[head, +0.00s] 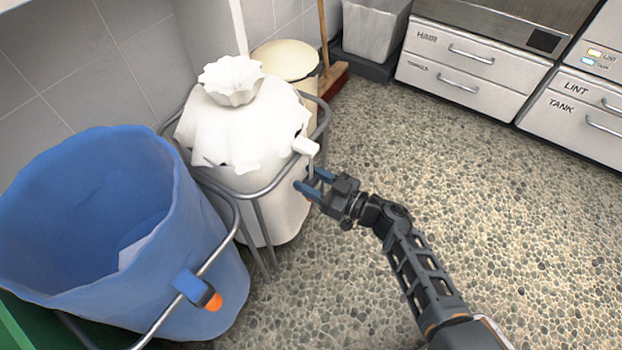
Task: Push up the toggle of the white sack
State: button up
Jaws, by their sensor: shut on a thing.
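The white sack (270,185) stands in a grey metal hoop frame, its top gathered into a ruffled bunch (232,80) with a loose white skirt around it. A small white block, the toggle (305,147), sits on its right side near the hoop. My gripper (311,182) reaches in from the right, its blue fingers at the sack's side just below this block. It is shut on the toggle's lower part, which is mostly hidden by the fingers.
An open blue sack (225,245) in a similar frame, with an orange-tipped blue toggle (200,289), stands at front left. Behind are a cream-lidded bin (288,60), a broom (334,78) and drawers (462,75). The pebbled floor (520,210) is clear on the right.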

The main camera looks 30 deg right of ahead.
aim_at(315, 180)
grip_shut()
notch_tip(315, 180, up, 8)
jog(key=p, duration=1)
jog(key=shift+r+p, duration=0.15)
jog(key=shift+p, duration=0.25)
jog(key=o, duration=0.9)
grip_release()
jog(key=shift+s+d+r+p, duration=0.1)
jog(key=shift+s+d+p, duration=0.2)
jog(key=shift+s, duration=0.2)
jog(key=shift+p+v, duration=1.05)
jog(key=shift+v, duration=2.3)
